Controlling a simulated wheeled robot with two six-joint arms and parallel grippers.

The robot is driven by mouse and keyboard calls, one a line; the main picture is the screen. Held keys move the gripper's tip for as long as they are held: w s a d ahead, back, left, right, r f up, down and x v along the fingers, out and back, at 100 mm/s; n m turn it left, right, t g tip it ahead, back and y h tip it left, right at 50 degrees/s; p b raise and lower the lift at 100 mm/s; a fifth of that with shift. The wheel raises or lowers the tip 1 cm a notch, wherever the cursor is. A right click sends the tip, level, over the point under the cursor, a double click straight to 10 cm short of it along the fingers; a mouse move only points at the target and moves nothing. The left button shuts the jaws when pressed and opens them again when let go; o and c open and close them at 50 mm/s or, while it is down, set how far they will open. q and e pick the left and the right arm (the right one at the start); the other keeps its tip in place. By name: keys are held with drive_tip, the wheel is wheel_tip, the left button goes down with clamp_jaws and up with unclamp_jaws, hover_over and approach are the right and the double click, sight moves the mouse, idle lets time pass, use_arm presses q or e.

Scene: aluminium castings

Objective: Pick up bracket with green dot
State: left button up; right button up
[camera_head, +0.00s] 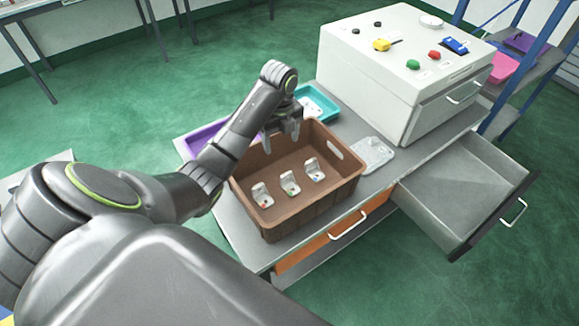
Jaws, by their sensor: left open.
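Three small pale metal brackets lie in a row inside the brown crate (330,203). The middle bracket (289,184) bears a small green dot. The left bracket (262,195) bears a reddish dot. The right bracket (314,170) has a mark too small to tell its colour surely. My left gripper (282,146) is open and empty, fingers pointing down over the back part of the crate, above and behind the brackets and apart from them. My right gripper is out of view.
A teal tray (330,116) and a purple tray (191,140) stand behind the crate. A clear-looking plate (374,152) lies right of it. A white control box (352,72) stands at the back right, above an open grey drawer (460,190).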

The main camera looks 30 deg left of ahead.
use_arm(q)
wheel_tip(320, 180, down, 3)
drive_tip(key=b, duration=0.9)
hover_over(286, 173)
wheel_tip(286, 173, down, 8)
drive_tip(key=r, duration=0.1)
drive_tip(key=shift+a+f+b, duration=0.4)
drive_tip(key=shift+f, duration=0.15)
drive_tip(key=shift+d+f, duration=0.1)
drive_tip(key=shift+f, duration=0.3)
drive_tip(key=f, duration=0.3)
drive_tip(key=shift+d+f, duration=0.15)
drive_tip(key=shift+d, duration=0.2)
drive_tip(key=shift+f, duration=0.45)
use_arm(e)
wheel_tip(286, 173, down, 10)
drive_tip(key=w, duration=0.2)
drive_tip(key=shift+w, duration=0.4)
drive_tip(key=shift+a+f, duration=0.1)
use_arm(q)
drive_tip(key=c, duration=1.1)
